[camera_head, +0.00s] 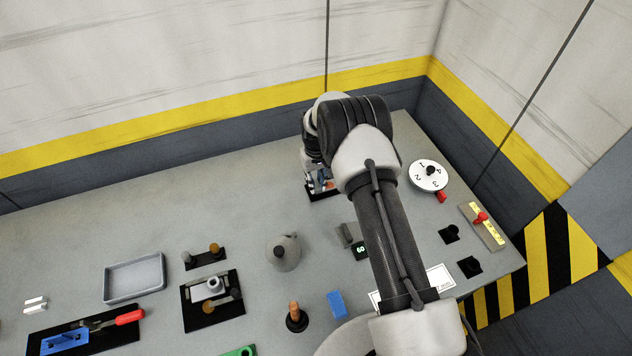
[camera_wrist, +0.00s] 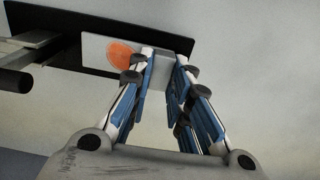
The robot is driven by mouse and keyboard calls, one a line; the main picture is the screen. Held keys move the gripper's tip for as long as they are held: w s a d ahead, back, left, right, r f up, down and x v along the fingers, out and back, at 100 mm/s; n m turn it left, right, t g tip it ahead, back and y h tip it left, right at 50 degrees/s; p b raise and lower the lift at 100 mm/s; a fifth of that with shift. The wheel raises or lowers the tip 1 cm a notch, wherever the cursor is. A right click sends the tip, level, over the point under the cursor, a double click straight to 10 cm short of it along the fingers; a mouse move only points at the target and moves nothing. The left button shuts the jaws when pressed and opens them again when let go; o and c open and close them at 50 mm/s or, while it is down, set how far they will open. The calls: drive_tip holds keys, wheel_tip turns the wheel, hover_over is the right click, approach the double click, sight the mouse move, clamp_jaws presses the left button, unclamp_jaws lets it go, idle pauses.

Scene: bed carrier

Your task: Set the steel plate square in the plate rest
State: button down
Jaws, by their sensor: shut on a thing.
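My gripper (camera_wrist: 166,58) has blue-lined fingers shut on a pale grey piece, which looks like the steel plate (camera_wrist: 157,76). Most of it is hidden by the fingers. Just beyond the fingertips is a light grey panel with an orange disc (camera_wrist: 120,53), on a black base (camera_wrist: 65,50); this looks like the plate rest. I cannot tell whether the held plate touches it or sits square. In the head view my gripper (camera_head: 319,180) is low over a black base (camera_head: 322,194) at the back of the bench, mostly hidden by my arm.
A numbered white dial (camera_head: 428,175) and a yellow scale with a red slider (camera_head: 482,223) stand to the right. A grey cone-shaped thing (camera_head: 284,253), a blue block (camera_head: 337,304) and a grey tray (camera_head: 134,277) are nearer the front. The bench left of the gripper is clear.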

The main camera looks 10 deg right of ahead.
drive_tip(key=shift+f+b, duration=0.3)
drive_tip(key=shift+b, duration=0.1)
drive_tip(key=c, duration=1.4)
unclamp_jaws()
drive_tip(key=shift+f, duration=0.15)
drive_tip(key=shift+r, duration=4.35)
